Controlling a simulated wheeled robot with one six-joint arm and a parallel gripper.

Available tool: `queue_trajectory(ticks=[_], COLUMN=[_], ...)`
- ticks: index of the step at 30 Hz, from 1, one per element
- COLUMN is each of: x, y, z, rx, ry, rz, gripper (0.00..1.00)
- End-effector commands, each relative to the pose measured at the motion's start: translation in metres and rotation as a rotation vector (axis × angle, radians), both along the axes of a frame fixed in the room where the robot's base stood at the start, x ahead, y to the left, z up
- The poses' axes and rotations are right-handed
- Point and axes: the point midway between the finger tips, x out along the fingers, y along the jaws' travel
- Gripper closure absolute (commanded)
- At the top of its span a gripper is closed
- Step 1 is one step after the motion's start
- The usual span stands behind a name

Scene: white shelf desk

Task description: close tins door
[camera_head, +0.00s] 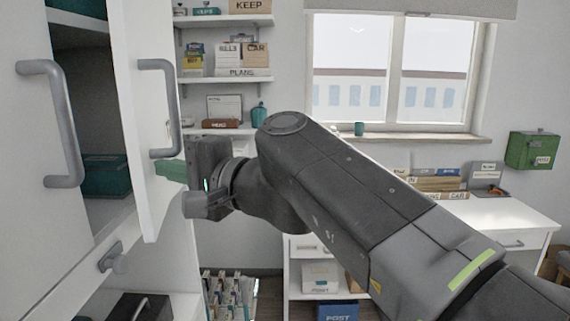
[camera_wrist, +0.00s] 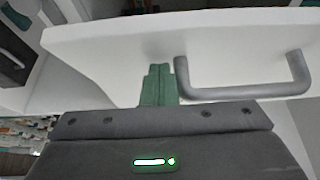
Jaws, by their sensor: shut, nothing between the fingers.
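The white cabinet door (camera_head: 140,215) stands partly open, with its grey bar handle (camera_head: 165,105) on its face. In the wrist view the door (camera_wrist: 120,45) spans the upper part, and its handle (camera_wrist: 245,92) is right of my fingers. My gripper (camera_head: 168,170) is shut and empty, its green fingers by the door's face below the handle. The fingers also show in the wrist view (camera_wrist: 158,85), pointing at the door; I cannot tell whether they touch it. Teal tins (camera_head: 105,177) sit inside the cabinet behind the door.
A second white door with a grey handle (camera_head: 50,125) is at the left. A lower handle (camera_head: 112,257) is below. Wall shelves (camera_head: 225,79) with boxes, a window (camera_head: 390,75) and a white desk (camera_head: 515,215) lie beyond. A bin of files (camera_head: 230,290) stands on the floor.

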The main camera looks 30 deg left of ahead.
Motion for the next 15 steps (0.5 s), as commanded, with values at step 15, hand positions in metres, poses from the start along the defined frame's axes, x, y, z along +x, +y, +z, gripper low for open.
queue_trajectory(ticks=[15], x=[-0.04], y=[0.067], z=[0.001], rx=[-0.001], ry=[0.0], rz=[0.006], gripper=[1.0])
